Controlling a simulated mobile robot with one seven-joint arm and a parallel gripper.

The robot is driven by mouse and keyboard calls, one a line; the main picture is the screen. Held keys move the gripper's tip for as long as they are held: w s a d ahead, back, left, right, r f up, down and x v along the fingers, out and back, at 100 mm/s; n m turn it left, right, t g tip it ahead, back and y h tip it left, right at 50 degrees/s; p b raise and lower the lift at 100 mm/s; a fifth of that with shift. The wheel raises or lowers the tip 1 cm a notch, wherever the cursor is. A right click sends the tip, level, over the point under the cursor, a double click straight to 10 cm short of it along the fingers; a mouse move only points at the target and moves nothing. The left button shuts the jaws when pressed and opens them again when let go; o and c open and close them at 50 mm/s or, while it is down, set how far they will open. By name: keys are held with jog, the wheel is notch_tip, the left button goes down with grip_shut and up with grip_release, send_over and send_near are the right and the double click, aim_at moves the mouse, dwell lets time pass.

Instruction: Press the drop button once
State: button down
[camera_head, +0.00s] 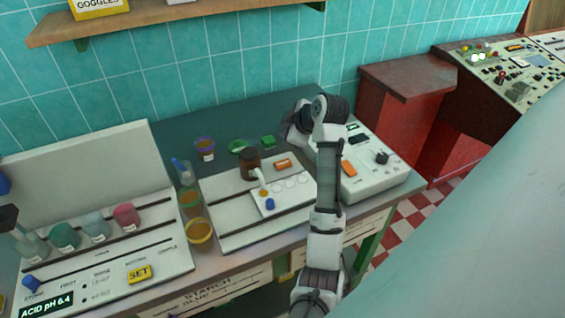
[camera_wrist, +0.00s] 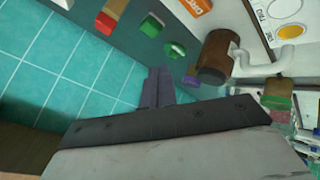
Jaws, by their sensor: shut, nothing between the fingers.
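The drop button (camera_head: 283,164) is an orange block on the back of the white middle panel, right of a brown bottle. In the wrist view an orange block with partly cut-off white lettering (camera_wrist: 196,6), likely the same button, is at the top edge. My gripper (camera_head: 289,131) is above the back of the bench, behind and above the button, apart from it. In the wrist view its fingers (camera_wrist: 158,72) are together and empty, over the dark bench top and well away from the orange block. The fingertips are hard to make out in the head view.
The brown bottle (camera_head: 250,164) with a white spout stands left of the button; it also shows in the wrist view (camera_wrist: 214,58). A blue knob (camera_head: 270,204) is on the panel's front. A green block (camera_head: 268,141) and green dish (camera_head: 239,146) lie behind. A white instrument (camera_head: 372,182) stands right.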

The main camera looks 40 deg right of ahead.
aim_at(286, 165)
jog(key=shift+f+b, duration=2.8)
jog(key=shift+f, duration=1.6)
jog(key=shift+f+b, duration=0.3)
jog(key=shift+f, duration=0.1)
jog(key=shift+f+b, duration=0.3)
jog(key=shift+f, duration=0.15)
jog(key=shift+r, duration=0.1)
jog(key=shift+r+p, duration=0.55)
jog(key=shift+r, duration=0.25)
jog(key=shift+r+p, duration=1.55)
jog(key=shift+r, duration=0.95)
